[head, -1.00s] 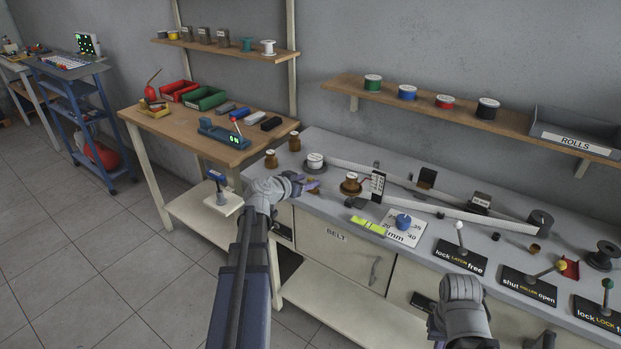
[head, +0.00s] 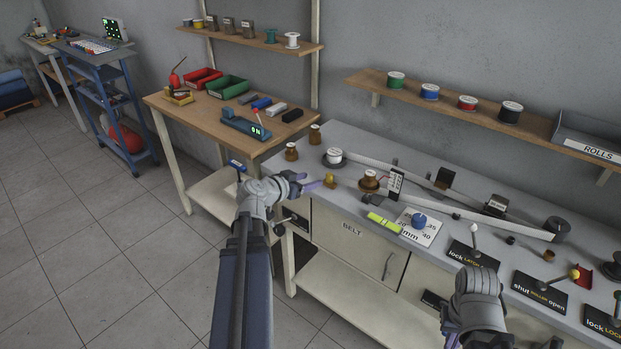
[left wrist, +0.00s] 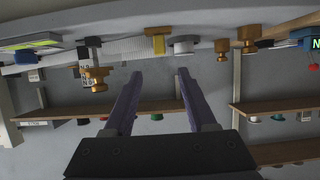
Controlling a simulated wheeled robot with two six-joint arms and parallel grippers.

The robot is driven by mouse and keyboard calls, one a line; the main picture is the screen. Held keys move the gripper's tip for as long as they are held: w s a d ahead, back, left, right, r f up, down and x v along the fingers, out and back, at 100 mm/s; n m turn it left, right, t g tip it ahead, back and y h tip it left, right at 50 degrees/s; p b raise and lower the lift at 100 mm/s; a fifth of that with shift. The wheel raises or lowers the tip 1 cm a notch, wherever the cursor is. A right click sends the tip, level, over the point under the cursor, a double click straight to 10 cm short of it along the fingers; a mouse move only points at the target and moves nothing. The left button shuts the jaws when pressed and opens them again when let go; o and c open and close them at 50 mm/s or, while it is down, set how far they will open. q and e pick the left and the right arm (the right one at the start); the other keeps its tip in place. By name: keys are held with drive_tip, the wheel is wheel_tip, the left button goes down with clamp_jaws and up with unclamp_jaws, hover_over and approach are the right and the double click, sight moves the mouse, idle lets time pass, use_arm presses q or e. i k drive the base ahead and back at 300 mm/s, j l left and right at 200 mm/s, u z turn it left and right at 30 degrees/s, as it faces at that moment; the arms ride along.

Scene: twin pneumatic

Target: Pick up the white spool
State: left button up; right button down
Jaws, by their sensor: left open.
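A white spool (head: 292,41) stands on the upper wall shelf, at its right end beside a teal spool. A white-topped spool (head: 334,156) also stands on a dark round base on the grey bench, and it shows in the left wrist view (left wrist: 184,46). My left gripper (head: 308,183) is open and empty over the bench's left front edge, below the shelf and apart from both spools. In the left wrist view its two fingers (left wrist: 157,76) are spread with nothing between them. My right gripper (head: 449,335) is low in front of the bench, mostly hidden by its wrist.
A wooden table (head: 165,104) with red and green bins stands left of the bench. The bench (head: 320,215) carries brown knobs, a belt, and levers. A second shelf (head: 440,105) holds several coloured spools. The floor at left is clear.

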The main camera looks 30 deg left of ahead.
sight(334, 154)
drive_tip(key=j+z, duration=0.3)
drive_tip(key=j, duration=0.45)
drive_tip(key=k+j+z, duration=0.15)
drive_tip(key=j+z, duration=0.15)
drive_tip(key=j, duration=0.4)
